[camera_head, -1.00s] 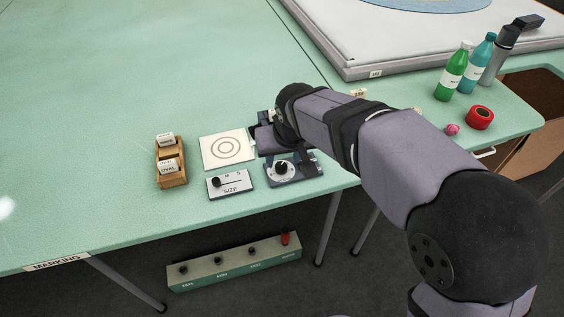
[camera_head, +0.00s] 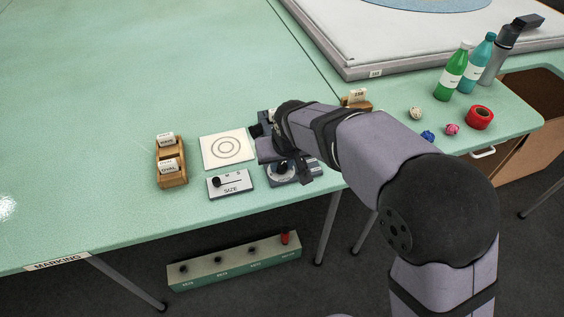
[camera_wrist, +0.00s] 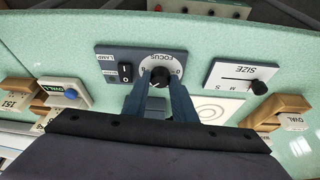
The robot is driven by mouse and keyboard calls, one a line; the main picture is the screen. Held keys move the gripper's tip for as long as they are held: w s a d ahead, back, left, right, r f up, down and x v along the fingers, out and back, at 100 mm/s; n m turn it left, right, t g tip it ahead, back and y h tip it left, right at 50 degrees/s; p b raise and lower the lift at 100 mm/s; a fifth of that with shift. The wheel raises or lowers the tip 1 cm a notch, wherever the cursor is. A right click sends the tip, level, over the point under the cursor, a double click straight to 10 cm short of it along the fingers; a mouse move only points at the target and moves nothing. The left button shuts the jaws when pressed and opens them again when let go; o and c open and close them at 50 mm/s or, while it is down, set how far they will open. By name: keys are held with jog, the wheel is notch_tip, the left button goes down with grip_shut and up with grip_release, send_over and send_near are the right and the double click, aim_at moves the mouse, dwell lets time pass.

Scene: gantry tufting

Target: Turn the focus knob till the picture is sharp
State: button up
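The focus knob (camera_wrist: 158,77) is black on a round white dial in a dark blue plate, which also carries a lamp switch (camera_wrist: 125,72). My gripper (camera_wrist: 160,84) is open, with one finger on each side of the knob. I cannot tell whether the fingers touch it. In the head view the focus plate (camera_head: 300,171) is partly hidden under my gripper (camera_head: 284,164). The picture (camera_head: 228,149), a white square with dark concentric rings, lies left of the plate. Its rings look fairly clear there; in the wrist view a finger partly covers it.
A SIZE slider plate (camera_head: 231,183) and a wooden holder with OVAL labels (camera_head: 171,164) stand left of the focus plate. Bottles (camera_head: 453,72), red tape (camera_head: 480,117) and small balls (camera_head: 452,129) are at the right. The table's front edge is close; the left of the table is clear.

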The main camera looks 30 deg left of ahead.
jog(key=shift+s+a+m+t+h+b, duration=0.1)
jog(key=shift+m+t+h+b, duration=0.35)
jog(key=shift+m, duration=0.95)
jog(key=o, duration=1)
jog(key=shift+o, duration=0.2)
jog(key=shift+r, duration=0.15)
jog(key=v, duration=0.7)
